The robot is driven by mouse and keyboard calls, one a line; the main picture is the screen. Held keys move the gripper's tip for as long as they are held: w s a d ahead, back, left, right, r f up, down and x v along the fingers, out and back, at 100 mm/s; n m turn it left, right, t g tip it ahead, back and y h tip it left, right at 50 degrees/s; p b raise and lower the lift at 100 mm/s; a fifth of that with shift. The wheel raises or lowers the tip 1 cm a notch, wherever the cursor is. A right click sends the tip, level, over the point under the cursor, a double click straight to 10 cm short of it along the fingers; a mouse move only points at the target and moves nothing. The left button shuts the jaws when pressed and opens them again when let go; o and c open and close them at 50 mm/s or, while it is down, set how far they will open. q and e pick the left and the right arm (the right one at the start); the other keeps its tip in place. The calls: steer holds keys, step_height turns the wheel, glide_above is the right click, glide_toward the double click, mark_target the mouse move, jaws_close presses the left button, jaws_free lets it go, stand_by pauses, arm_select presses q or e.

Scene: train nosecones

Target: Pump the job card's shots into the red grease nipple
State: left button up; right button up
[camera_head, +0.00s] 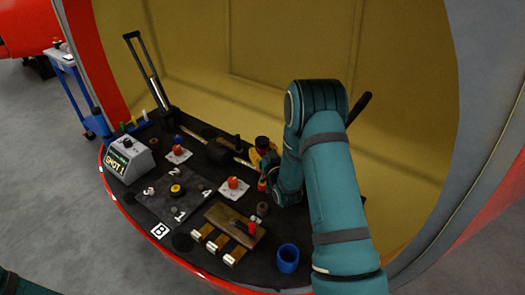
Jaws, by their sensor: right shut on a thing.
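My right gripper (268,182) is at the back right of the dark table, its fingers largely hidden by my teal arm. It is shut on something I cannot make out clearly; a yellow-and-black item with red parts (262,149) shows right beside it. A black bar end (360,107) sticks out behind my arm. Red fittings on white plates stand at the centre (233,183) and farther back (178,151); I cannot tell which is the grease nipple. My left gripper is out of view.
A dark plate with numbers 1 to 4 has a yellow-topped knob (177,190). A brown wooden block (232,222) with a red-handled part and a blue cup (288,256) stand near the front. A long rod tool (215,141) lies behind. A red rim edges the table.

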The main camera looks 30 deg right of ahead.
steer(key=shift+f, duration=0.5)
stand_by(0.5)
steer(key=shift+r, duration=0.1)
